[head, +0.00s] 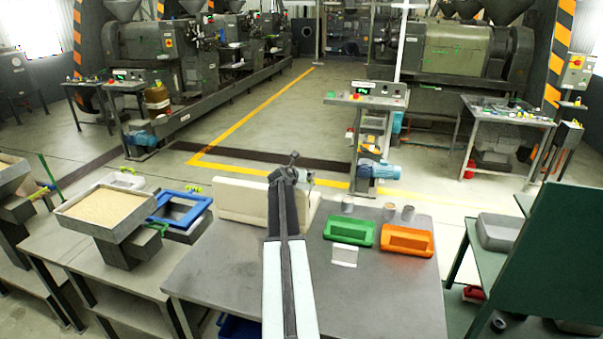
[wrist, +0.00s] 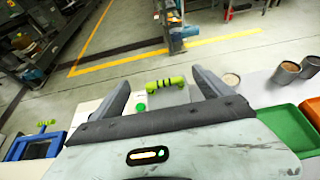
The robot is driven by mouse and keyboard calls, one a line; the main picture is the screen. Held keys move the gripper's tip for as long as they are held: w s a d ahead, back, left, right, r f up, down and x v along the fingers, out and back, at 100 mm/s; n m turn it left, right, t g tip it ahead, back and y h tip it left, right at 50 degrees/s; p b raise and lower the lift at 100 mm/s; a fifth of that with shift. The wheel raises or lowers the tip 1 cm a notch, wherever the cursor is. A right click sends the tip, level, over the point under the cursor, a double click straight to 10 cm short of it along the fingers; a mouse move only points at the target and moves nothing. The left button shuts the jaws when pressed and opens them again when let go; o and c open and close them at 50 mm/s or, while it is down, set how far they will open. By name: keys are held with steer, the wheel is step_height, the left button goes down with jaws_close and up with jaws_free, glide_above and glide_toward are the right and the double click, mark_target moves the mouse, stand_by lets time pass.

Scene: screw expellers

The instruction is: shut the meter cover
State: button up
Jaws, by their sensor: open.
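A cream box-like body (head: 240,201), likely the meter with its cover, stands at the back edge of the grey table, partly hidden by my arm. Whether its cover is raised cannot be told. In the wrist view, a pale surface (wrist: 178,98) shows between my fingers, with a lime-green handle-like bar (wrist: 165,86) and a round green knob (wrist: 140,107) on or near it. My gripper (head: 291,170) is above the cream body; in the wrist view its two dark fingers (wrist: 162,80) are wide apart with nothing clamped between them.
A green tray (head: 349,233), an orange tray (head: 407,241) and several small cups (head: 389,210) are on the table right of my arm. A blue frame (head: 180,208) and a grain-filled tray (head: 106,210) are to the left. The table's right front is clear.

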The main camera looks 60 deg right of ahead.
steer(key=shift+s+r, duration=0.1)
steer(key=shift+s, duration=0.05)
steer(key=p+v, duration=0.3)
steer(key=v, duration=0.5)
stand_by(0.3)
